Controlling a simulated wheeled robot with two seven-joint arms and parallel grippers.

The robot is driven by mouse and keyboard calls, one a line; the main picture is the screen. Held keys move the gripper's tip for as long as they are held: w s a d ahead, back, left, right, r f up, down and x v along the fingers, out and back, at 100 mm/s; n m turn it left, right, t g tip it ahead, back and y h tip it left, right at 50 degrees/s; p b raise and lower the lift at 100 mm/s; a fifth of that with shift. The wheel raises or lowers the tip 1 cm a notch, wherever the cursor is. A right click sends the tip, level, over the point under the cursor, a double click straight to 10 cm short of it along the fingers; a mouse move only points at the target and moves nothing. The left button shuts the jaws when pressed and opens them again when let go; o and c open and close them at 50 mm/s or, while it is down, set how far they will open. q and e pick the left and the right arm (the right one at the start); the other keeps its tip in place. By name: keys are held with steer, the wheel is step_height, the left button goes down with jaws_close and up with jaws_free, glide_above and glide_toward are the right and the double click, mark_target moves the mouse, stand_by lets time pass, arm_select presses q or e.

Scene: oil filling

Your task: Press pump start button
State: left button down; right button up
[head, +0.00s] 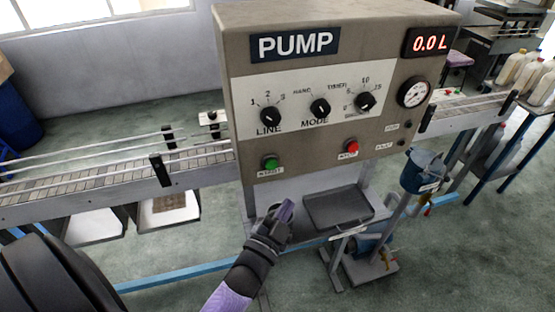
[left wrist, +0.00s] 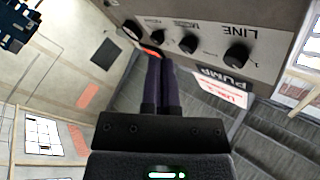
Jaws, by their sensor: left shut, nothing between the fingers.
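The pump panel (head: 215,60) is a grey box marked PUMP with LINE and MODE knobs and a red 0.0 L display (head: 431,43). A green button (head: 270,163) sits at its lower left, and a red button (head: 352,147) to the right; the small labels below them are hard to read. My left gripper (head: 286,209) is below the green button in the head view, shut and empty, apart from it in the picture. In the left wrist view its closed fingers (left wrist: 160,72) point toward the tilted panel (left wrist: 270,30); the green button is not seen there. My right gripper is not in view.
A conveyor (head: 100,178) runs behind the panel to both sides.

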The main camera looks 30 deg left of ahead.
mark_target(277, 165)
arm_select(q)
steer(key=w+a+b, duration=0.3)
steer(key=w+a, duration=0.2)
steer(key=a, duration=0.1)
steer(key=shift+w+a, duration=0.35)
stand_by(0.3)
steer(key=shift+w+a+b, duration=0.1)
steer(key=shift+b, duration=0.25)
stand_by(1.5)
steer(key=shift+w+a, duration=0.15)
steer(key=shift+a, duration=0.1)
steer(key=shift+w+a+b, duration=0.35)
steer(key=shift+a+b, duration=0.05)
stand_by(0.8)
stand_by(0.4)
steer(key=shift+s+d+p, duration=0.6)
steer(key=shift+d, duration=0.15)
